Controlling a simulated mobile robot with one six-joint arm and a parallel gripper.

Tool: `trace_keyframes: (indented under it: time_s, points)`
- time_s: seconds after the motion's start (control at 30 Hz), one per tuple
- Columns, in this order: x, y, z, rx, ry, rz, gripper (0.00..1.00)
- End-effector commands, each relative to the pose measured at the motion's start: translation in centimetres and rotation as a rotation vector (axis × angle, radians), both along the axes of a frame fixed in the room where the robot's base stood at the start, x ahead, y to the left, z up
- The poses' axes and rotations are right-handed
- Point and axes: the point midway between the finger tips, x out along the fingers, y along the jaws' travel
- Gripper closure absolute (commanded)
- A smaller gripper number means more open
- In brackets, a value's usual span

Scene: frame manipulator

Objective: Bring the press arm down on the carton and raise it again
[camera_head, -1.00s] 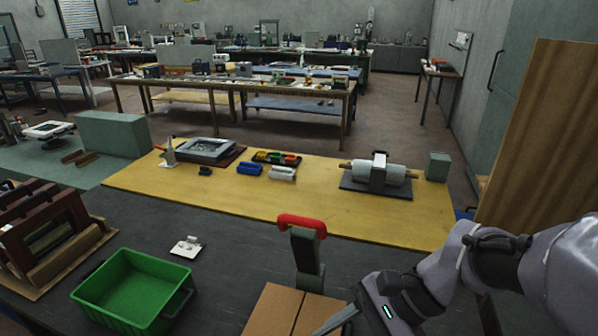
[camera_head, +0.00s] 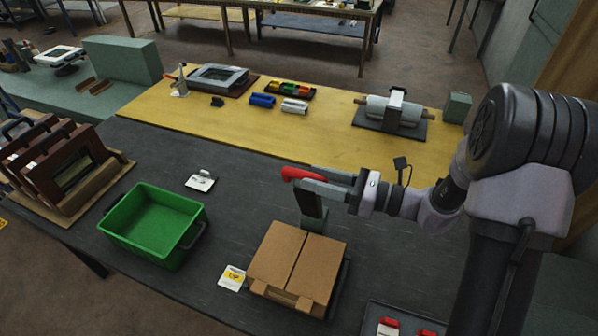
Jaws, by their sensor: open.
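The carton (camera_head: 283,255), a brown box with a seam down its top, sits on the dark table at the lower middle. Behind it rises the grey upright part of the press (camera_head: 313,222), topped by a red handle (camera_head: 289,174). My gripper (camera_head: 312,178) comes in from the right at the height of the handle. Its fingers are open, with their tips at the red handle. The handle's right part is hidden by the fingers, and I cannot tell whether they touch it.
A green bin (camera_head: 152,222) stands left of the carton, with a small white and yellow card (camera_head: 232,278) between them. Dark wooden frames (camera_head: 62,165) stand at the far left. A tray (camera_head: 402,322) with red items lies at lower right. A yellow bench (camera_head: 330,152) lies behind.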

Motion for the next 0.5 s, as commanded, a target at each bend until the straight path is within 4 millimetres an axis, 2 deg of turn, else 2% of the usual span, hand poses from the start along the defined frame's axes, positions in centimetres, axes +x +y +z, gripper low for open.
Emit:
trace_keyframes:
  time_s: [0.1, 0.2, 0.5]
  points:
    - [0.6, 2.0, 0.0, -0.001, 0.001, 0.003, 0.59]
    - [1.1, 3.2, 0.0, 0.0, 0.0, 0.002, 0.59]
    - [1.5, 4.3, 0.0, -0.001, 0.0, 0.0, 0.59]
